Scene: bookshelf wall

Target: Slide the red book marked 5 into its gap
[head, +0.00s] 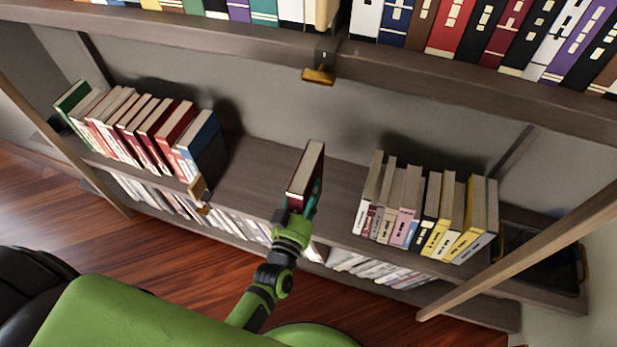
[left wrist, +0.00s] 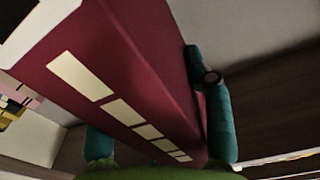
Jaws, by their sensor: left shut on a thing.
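A dark red book (head: 305,176) stands nearly upright over the middle of the shelf, held by my left gripper (head: 300,205). In the left wrist view the red book (left wrist: 125,75) fills the middle, with pale label blocks along its spine; no number 5 can be read. The teal fingers of my left gripper (left wrist: 160,150) are on either side of the book, shut on it. A wide gap on the shelf (head: 262,165) lies between the left row of books (head: 150,125) and the right row of books (head: 425,205). My right gripper is not in view.
A wooden bookend (head: 199,190) stands by the left row's blue book. A shelf full of books (head: 470,35) runs above, with a brass bracket (head: 319,75) under its edge. A slanted wooden post (head: 530,250) crosses at the right. The lower shelf holds more books (head: 375,268).

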